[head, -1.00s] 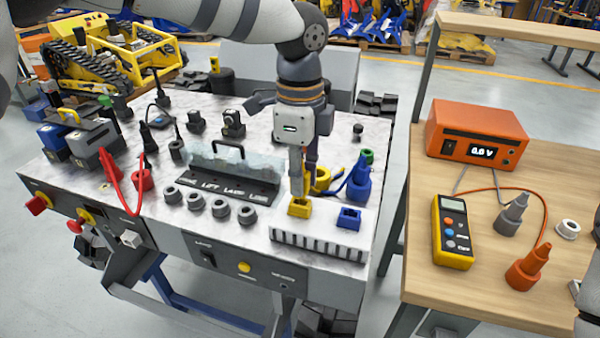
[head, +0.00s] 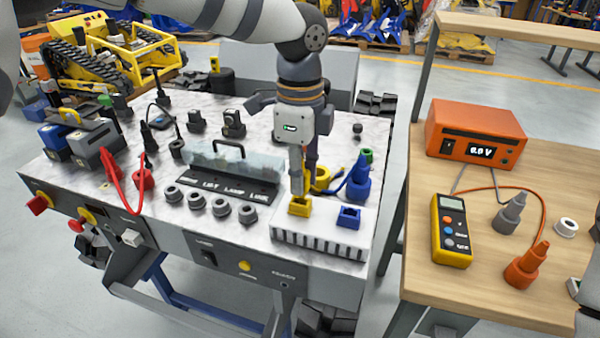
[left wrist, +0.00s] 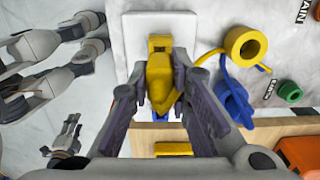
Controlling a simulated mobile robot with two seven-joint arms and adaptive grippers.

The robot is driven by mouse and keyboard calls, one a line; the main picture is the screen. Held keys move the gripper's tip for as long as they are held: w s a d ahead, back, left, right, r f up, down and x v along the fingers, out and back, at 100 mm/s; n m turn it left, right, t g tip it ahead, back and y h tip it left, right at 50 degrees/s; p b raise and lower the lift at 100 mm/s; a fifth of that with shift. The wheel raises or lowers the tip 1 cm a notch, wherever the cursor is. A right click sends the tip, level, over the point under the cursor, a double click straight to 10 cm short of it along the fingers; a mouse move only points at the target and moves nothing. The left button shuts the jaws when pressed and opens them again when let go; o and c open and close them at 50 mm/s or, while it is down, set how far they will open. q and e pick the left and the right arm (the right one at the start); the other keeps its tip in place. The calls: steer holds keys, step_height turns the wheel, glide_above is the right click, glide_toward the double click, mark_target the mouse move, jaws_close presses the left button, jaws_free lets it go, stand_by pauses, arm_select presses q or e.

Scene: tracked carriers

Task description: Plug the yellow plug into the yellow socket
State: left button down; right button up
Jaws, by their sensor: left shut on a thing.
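The yellow socket (head: 299,206) sits on the white block (head: 318,244) at the table's front right corner, left of a blue socket (head: 348,217). My left gripper (head: 299,188) points down right above the yellow socket. In the left wrist view its fingers are shut on the yellow plug (left wrist: 160,84), which lines up with yellow parts at the block. The fingers hide most of the plug in the head view, and I cannot tell how deep it sits in the socket. Grey arm parts show at the left of the left wrist view, with what may be my right gripper (left wrist: 66,133), small and unclear.
A yellow ring-shaped piece (left wrist: 246,43) and a blue plug (head: 359,180) with a cable stand close behind the block. A clear cover on a dark base (head: 235,188) and several grey round sockets lie to the left. A wooden bench (head: 405,290) stands at the right across a gap.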

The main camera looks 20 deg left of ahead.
arm_select(q)
steer(key=shift+f, duration=0.1)
steer(key=shift+f, duration=0.95)
steer(key=shift+f, duration=0.3)
stand_by(0.9)
steer(key=c, duration=1.4)
jaws_free()
